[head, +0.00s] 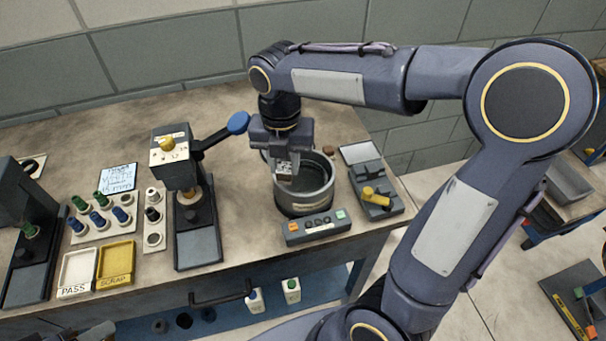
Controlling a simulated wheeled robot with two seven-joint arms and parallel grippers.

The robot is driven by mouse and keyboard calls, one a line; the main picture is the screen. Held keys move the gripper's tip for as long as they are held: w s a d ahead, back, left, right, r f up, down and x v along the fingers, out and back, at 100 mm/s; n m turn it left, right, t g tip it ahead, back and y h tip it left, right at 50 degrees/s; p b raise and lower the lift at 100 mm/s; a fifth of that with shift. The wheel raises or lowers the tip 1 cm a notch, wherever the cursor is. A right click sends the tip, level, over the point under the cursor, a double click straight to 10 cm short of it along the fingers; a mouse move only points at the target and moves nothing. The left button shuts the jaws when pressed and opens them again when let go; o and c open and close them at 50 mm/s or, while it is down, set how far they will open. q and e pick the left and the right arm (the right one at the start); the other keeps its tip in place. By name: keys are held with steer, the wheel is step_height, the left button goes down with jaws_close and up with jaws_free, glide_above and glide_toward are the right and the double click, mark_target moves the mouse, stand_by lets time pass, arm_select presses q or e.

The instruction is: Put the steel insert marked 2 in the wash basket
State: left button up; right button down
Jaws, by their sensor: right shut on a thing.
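My right gripper (284,162) points down over the round grey metal vessel (306,205), which looks like the wash basket or the tub around it. The gripper is shut on a small pale steel block (283,168), which looks like the insert. Dark marks show on the block, but I cannot read a number. The block is at the left part of the vessel's opening; I cannot tell whether it touches anything inside. The gripper hides part of the vessel's rim and inside. My left gripper is not clearly in view.
A control box (318,227) stands in front of the vessel. A grey fixture with a yellow knob (376,194) is right of it. A lever press (182,170) stands left. PASS (76,290) and SCRAP (115,284) trays lie further left, near colored plugs.

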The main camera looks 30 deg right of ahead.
steer(key=d+f, duration=0.2)
steer(key=w+d+f, duration=0.1)
steer(key=d+f, duration=0.1)
steer(key=f, duration=0.1)
steer(key=shift+d+f, duration=0.15)
steer(key=shift+d, duration=0.05)
steer(key=shift+d+f, duration=0.2)
steer(key=shift+f, duration=0.75)
steer(key=shift+d+f, duration=0.15)
steer(key=shift+f, duration=0.8)
steer(key=shift+f, duration=0.15)
steer(key=c, duration=1.1)
jaws_free()
